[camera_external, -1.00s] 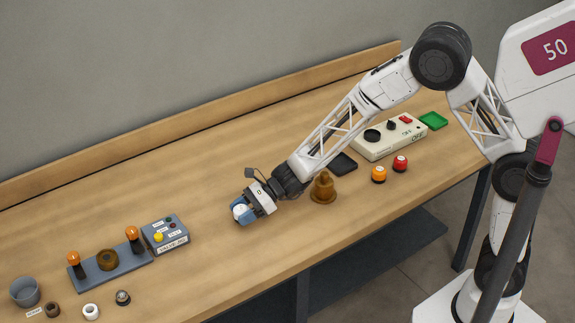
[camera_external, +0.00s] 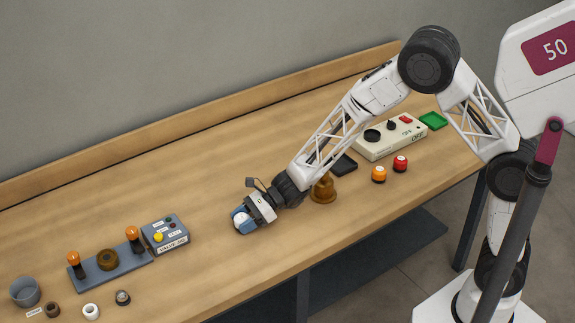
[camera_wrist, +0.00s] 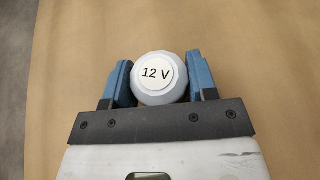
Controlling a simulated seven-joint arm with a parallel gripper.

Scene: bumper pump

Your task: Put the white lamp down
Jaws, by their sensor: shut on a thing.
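The white lamp (camera_wrist: 157,76) shows in the wrist view as a round white body with a "12 V" label on its face. My gripper (camera_wrist: 160,82) is shut on it, with one blue finger against each side. In the external view my gripper (camera_external: 242,221) is low over the middle of the wooden bench, and a small part of the white lamp (camera_external: 239,217) shows between the fingers. I cannot tell whether the lamp touches the bench top.
A brown bell-shaped part (camera_external: 323,189) stands close behind my gripper. An orange button (camera_external: 379,174), a red button (camera_external: 400,163) and a beige control box (camera_external: 390,136) are to the right. A grey "VALVE" box (camera_external: 165,235) and lamp panel (camera_external: 110,267) are left. Bench between is clear.

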